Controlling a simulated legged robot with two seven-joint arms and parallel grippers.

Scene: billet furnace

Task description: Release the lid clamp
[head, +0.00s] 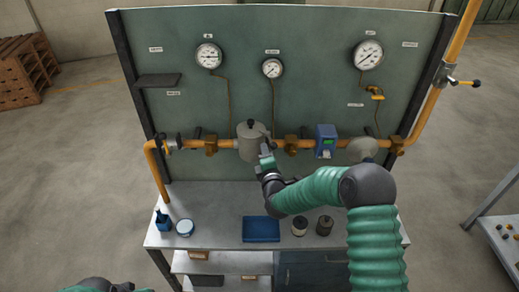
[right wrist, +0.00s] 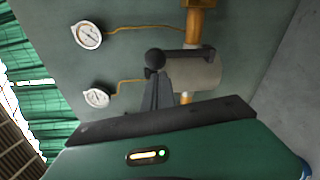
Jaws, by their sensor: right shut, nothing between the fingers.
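A grey cylindrical housing with a lid (head: 251,143) sits in the yellow pipe line on the panel. In the right wrist view the housing (right wrist: 198,74) lies sideways, with a dark lid band. A dark round knob (right wrist: 154,57), perhaps the clamp's handle end, shows beside the lid. My right gripper (head: 265,152) is at the front right of the housing. In the right wrist view its dark fingers (right wrist: 158,92) are together and empty, with tips close to the knob; I cannot tell whether they touch. My left gripper is not visible; only part of that arm shows at bottom left.
Gauges (head: 208,56) hang above the pipe (head: 220,143). A blue device (head: 326,141) sits on the pipe to the right. The bench (head: 215,210) holds a blue tray (head: 261,229), a small blue holder (head: 163,221), a round tin (head: 185,228) and two small cylinders (head: 300,226).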

